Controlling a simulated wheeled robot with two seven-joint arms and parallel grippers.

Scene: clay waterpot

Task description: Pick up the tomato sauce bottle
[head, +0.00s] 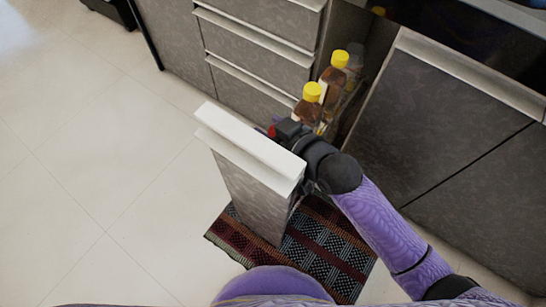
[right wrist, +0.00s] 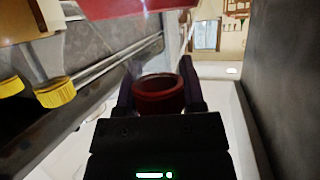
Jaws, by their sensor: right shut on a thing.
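The tomato sauce bottle has a red cap (right wrist: 160,97) and a red body, which fills the top of the right wrist view. My right gripper (right wrist: 160,92) is shut on the bottle at its red cap, with one dark finger on each side. In the head view my right gripper (head: 287,130) is at the pull-out cabinet unit, behind its front panel. Only a small red patch (head: 271,131) shows beside it there. Whether the bottle still rests in the unit cannot be told. My left gripper is not in view.
The pull-out unit's front (head: 255,190) stands open over a patterned rug (head: 330,250). Two yellow-capped bottles (head: 307,105) (head: 334,78) stand in the unit close by. Cabinets flank the opening. The tiled floor (head: 90,150) at left is clear.

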